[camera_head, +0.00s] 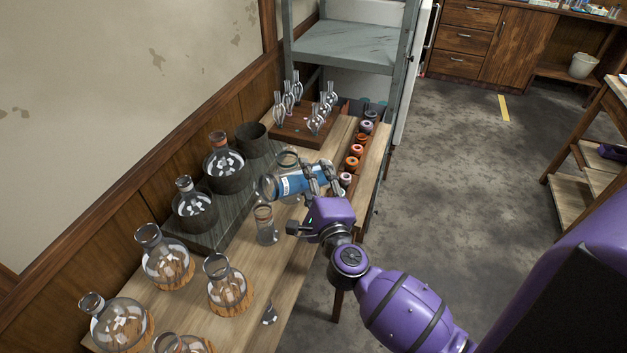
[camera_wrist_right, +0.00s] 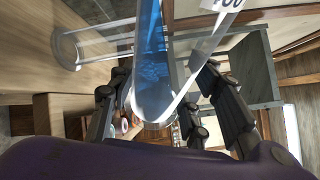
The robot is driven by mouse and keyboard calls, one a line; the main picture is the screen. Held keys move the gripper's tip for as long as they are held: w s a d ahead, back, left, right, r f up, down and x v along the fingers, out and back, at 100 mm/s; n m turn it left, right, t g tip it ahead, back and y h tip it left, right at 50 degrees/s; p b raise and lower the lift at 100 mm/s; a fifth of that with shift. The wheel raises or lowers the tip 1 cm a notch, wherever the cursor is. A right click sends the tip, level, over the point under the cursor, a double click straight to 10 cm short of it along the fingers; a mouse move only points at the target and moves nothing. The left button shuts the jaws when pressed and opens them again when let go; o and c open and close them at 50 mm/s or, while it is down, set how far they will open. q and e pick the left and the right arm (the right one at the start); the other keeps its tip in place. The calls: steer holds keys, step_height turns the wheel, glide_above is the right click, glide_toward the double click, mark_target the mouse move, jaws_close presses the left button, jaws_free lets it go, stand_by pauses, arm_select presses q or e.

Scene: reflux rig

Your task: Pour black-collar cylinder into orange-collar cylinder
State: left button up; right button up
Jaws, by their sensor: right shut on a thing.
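My right gripper (camera_head: 322,178) is shut around a clear glass cylinder holding blue liquid (camera_head: 292,184). The held cylinder lies tilted almost flat, its dark-rimmed mouth pointing left. In the right wrist view this cylinder (camera_wrist_right: 152,85) sits between the fingers, with blue liquid along it. A clear glass cylinder with an orange-brown collar (camera_head: 266,228) stands upright on the bench, below and just in front of the held one's mouth. It looks empty. Another clear glass cylinder (camera_wrist_right: 95,45) shows in the right wrist view. No stream of liquid is visible. My left gripper is out of view.
Several round flasks on cork rings (camera_head: 168,268) stand at the near left of the wooden bench. Flasks in dark mantles (camera_head: 224,172) stand on a grey platform behind. A wooden rack of glassware (camera_head: 296,130) and a row of coloured rings (camera_head: 354,162) lie beyond.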

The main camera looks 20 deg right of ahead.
steer(key=s+a+r+n+y, duration=0.1)
steer(key=s+a+r, duration=0.25)
steer(key=s, duration=0.35)
steer(key=s+a+r+n+y, duration=0.1)
steer(key=s+a+r, duration=0.2)
steer(key=s+r, duration=0.3)
steer(key=shift+m+h, duration=0.9)
steer(key=w+d+f, duration=0.1)
steer(key=w+f, duration=0.1)
steer(key=w, duration=0.1)
steer(key=w+d+f, duration=0.2)
steer(key=w, duration=0.2)
steer(key=w+d+f, duration=0.1)
steer(key=w+f, duration=0.1)
steer(key=w, duration=0.1)
steer(key=shift+w+d+f, duration=0.2)
steer(key=shift+w+d, duration=0.05)
steer(key=shift+d, duration=0.15)
steer(key=shift+h, duration=0.3)
steer(key=w+d+f, duration=0.1)
steer(key=f, duration=0.1)
steer(key=w+d+f, duration=0.1)
steer(key=w, duration=0.1)
steer(key=w+d+f, duration=0.1)
steer(key=f, duration=0.1)
steer(key=shift+w+d+f, duration=0.1)
steer(key=shift+w+f, duration=0.05)
steer(key=shift+f, duration=0.25)
steer(key=shift+d+r, duration=0.1)
steer(key=shift+r, duration=0.1)
